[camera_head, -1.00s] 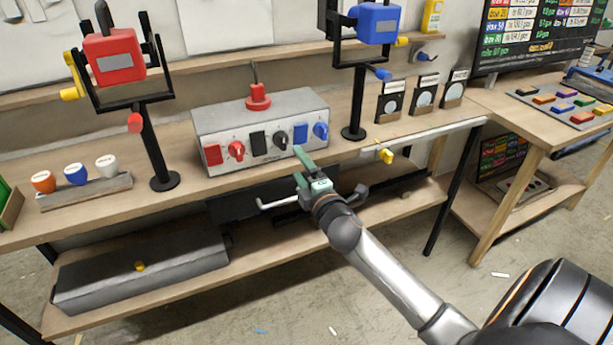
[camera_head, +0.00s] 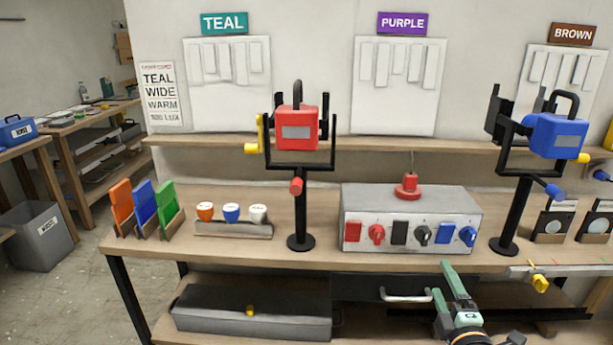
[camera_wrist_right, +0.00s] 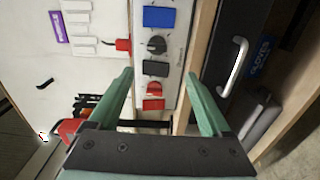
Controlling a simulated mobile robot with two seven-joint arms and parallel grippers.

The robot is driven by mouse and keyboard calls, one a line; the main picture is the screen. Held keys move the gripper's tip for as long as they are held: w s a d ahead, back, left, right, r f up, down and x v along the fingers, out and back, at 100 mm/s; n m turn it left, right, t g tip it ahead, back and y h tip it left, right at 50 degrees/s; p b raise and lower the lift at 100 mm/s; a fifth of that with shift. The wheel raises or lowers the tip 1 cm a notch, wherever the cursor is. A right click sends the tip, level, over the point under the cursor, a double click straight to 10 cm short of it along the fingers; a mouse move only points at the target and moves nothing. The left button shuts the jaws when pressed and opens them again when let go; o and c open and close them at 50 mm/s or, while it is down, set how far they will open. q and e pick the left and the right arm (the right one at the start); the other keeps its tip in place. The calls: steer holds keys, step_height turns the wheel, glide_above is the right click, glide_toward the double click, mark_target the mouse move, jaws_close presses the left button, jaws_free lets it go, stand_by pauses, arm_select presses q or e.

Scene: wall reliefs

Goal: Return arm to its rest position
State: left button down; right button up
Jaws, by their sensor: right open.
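My right gripper (camera_head: 452,288) is in the lower right of the head view, in front of the bench's front edge and below the control box (camera_head: 408,220). Its green fingers are apart with nothing between them. In the right wrist view the open fingers (camera_wrist_right: 166,85) point toward the control box (camera_wrist_right: 176,40) with its red, black and blue switches. The gripper appears apart from the box. Most of my right arm is out of the head view, below its lower edge. My left gripper does not show.
A red lamp (camera_head: 296,130) and a blue lamp (camera_head: 556,136) stand on black posts on the bench. A drawer handle (camera_head: 406,297) is just left of my right gripper. A yellow-knobbed slider (camera_head: 540,283) is to its right. A grey case (camera_head: 250,312) lies on the lower shelf.

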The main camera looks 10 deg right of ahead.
steer(key=s+a+f+m+g+y+p, duration=0.1)
steer(key=s+a+f+m+g+y, duration=0.2)
steer(key=s+a+f+m, duration=0.3)
steer(key=s+a+f+m+g+y+p, duration=0.2)
steer(key=s+a+f+m+g, duration=0.3)
steer(key=s+a+f, duration=0.8)
steer(key=s+f+m+y, duration=0.1)
steer(key=s+f+m, duration=0.1)
steer(key=s+f, duration=0.1)
steer(key=shift+f, duration=0.85)
steer(key=shift+s, duration=0.1)
